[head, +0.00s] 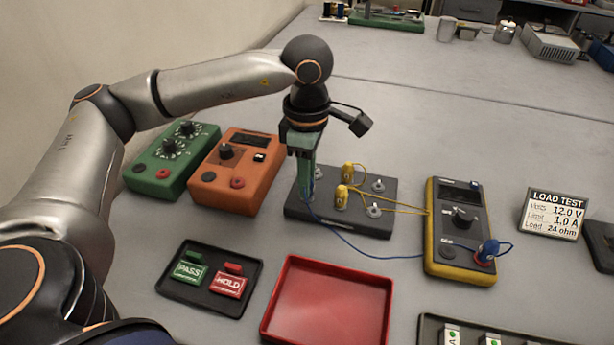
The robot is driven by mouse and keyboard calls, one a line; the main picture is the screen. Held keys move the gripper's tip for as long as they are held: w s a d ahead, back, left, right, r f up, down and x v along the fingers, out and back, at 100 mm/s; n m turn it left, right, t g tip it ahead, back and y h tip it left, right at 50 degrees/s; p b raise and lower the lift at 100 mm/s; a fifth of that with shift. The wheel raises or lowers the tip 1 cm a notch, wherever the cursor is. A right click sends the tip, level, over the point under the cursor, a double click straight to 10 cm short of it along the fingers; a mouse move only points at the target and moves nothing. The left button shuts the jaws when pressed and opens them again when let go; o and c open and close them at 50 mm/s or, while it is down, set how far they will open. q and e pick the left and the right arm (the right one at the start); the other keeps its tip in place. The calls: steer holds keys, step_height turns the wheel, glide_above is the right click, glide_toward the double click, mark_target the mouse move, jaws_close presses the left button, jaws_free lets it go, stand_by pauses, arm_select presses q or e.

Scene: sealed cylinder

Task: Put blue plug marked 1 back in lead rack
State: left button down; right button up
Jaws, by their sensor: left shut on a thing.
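My left gripper (306,190) points down at the left end of a dark block (340,225) with metal posts, which looks like the lead rack. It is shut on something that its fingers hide. A blue lead (350,246) runs from its fingertips to the yellow and black meter (460,215), so it seems to hold a blue plug. The number on it cannot be read. Whether the plug sits in the block cannot be told. Another blue plug (487,251) stands at the meter's lower right. Two yellow plugs (347,172) stand on the block. My right gripper is out of view.
Orange (240,175) and green (168,165) boxes stand left of the block. In front are a black tray (205,307) with PASS and HOLD tags and an empty red tray (325,305). A LOAD TEST card (553,214) stands right.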

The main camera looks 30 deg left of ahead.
arm_select(q)
steer(key=shift+f, duration=0.3)
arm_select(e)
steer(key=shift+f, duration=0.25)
arm_select(q)
steer(key=c, duration=0.6)
jaws_free()
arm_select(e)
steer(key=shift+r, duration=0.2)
arm_select(q)
step_height(320, 180, up, 13)
steer(key=shift+f+p, duration=0.2)
steer(key=shift+p, duration=0.25)
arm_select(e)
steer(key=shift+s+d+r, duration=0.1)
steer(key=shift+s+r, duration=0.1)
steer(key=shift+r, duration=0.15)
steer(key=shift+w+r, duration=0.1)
